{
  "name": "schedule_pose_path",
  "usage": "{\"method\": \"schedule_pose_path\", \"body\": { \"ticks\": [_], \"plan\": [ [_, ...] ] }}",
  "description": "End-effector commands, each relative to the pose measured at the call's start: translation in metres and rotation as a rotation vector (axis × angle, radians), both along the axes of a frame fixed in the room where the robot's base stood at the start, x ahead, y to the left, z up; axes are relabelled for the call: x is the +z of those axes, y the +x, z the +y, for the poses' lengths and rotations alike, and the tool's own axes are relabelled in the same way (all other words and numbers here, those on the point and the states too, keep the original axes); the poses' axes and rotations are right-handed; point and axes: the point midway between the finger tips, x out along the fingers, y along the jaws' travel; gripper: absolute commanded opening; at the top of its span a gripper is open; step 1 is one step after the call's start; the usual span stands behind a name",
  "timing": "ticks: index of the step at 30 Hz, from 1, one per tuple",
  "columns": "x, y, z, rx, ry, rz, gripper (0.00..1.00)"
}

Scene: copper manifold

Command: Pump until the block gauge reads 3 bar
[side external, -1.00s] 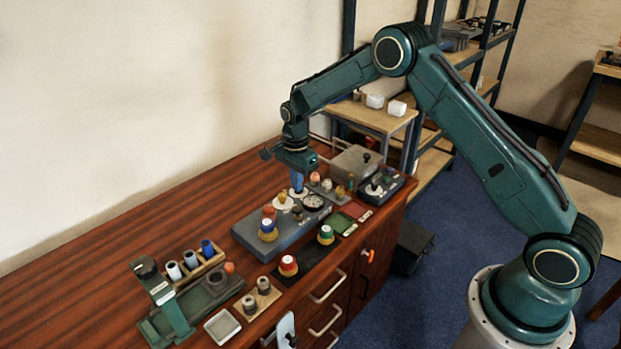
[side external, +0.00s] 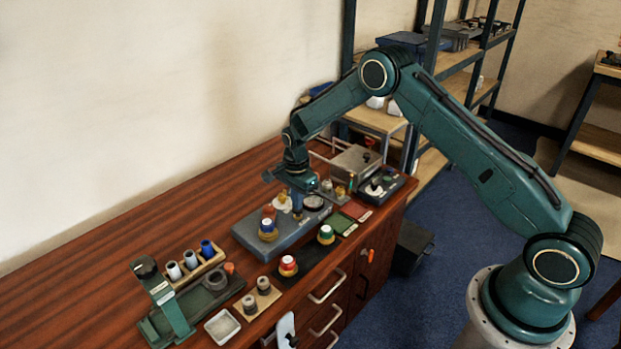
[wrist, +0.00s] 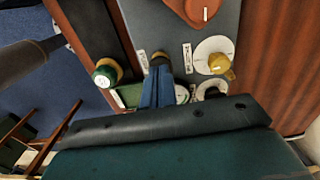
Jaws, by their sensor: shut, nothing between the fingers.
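The grey block (side external: 262,243) lies on the wooden bench. Its round gauge (side external: 314,202) is partly hidden behind my gripper in the side view, and its reading is too small to tell. My gripper (side external: 297,213) is shut and empty, pointing down over the block. In the wrist view its blue fingertips (wrist: 158,72) are at a small dark-topped brass-coloured fitting (wrist: 159,58); I cannot tell whether they touch it. A yellow knob on a white dial (wrist: 217,62) is beside it. The gauge there (wrist: 211,89) is mostly covered by my gripper.
A red-topped knob (side external: 288,266) and a green-topped knob (side external: 326,235) stand in front of the block. A grey box (side external: 356,161) and a dark unit (side external: 381,185) stand at the far end. The bench's back-left is clear.

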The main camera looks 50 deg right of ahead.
Motion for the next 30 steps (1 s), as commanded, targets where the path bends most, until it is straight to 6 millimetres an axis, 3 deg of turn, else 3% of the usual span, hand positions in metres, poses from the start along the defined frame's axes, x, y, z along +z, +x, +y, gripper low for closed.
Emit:
{"method": "schedule_pose_path", "body": {
  "ticks": [7, 18, 23, 30],
  "plan": [
    [-0.019, 0.000, 0.000, 0.000, 0.000, 0.002, 0.00],
    [-0.021, -0.001, 0.000, 0.000, 0.000, 0.002, 0.00],
    [-0.016, -0.001, 0.000, 0.000, 0.000, 0.002, 0.00],
    [0.010, 0.000, 0.000, 0.000, 0.000, -0.002, 0.00]
  ]
}}
